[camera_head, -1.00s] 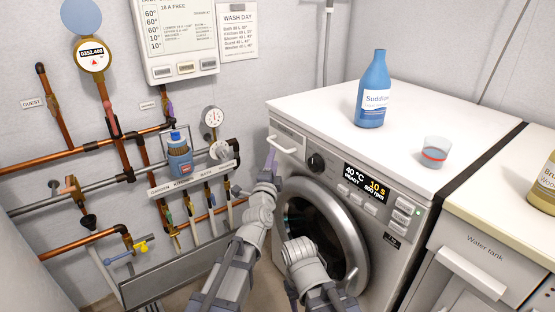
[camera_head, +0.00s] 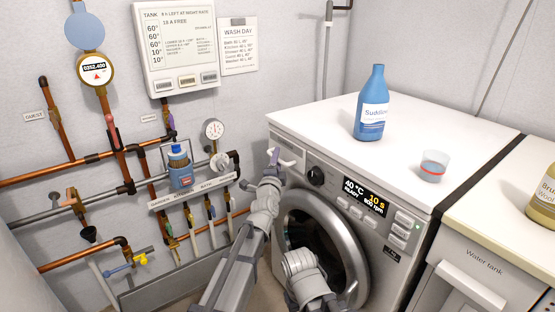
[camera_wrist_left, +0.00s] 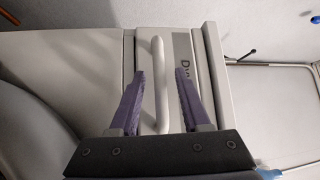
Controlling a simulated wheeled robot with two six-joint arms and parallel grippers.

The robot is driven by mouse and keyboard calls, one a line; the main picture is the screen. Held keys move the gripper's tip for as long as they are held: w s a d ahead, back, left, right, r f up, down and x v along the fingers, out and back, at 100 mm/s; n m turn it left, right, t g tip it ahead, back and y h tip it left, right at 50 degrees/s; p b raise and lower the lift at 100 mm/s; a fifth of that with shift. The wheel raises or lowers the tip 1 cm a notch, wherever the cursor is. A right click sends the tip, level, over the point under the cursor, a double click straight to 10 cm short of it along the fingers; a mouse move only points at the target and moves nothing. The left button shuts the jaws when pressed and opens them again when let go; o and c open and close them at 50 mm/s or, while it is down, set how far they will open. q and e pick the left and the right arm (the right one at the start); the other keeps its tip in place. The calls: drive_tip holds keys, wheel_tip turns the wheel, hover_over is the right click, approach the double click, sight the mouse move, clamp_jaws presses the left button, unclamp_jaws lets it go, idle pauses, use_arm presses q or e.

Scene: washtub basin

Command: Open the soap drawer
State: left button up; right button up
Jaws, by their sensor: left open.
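The soap drawer (camera_head: 292,147) is at the upper left of the washing machine's front, partly hidden by my left gripper (camera_head: 274,157). A gap shows between the handle and each finger. The drawer looks flush with the machine's front. My right gripper is not in view.
The washing machine (camera_head: 440,127) carries a blue bottle (camera_head: 371,105) and a small cup (camera_head: 434,166) on top. Its round door (camera_head: 355,250) is below the drawer. Copper pipes (camera_head: 60,173) and a blue-labelled bottle (camera_head: 181,170) are on the wall at left.

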use_arm(q)
drive_tip(key=shift+c, duration=0.2)
clamp_jaws()
idle(1.1)
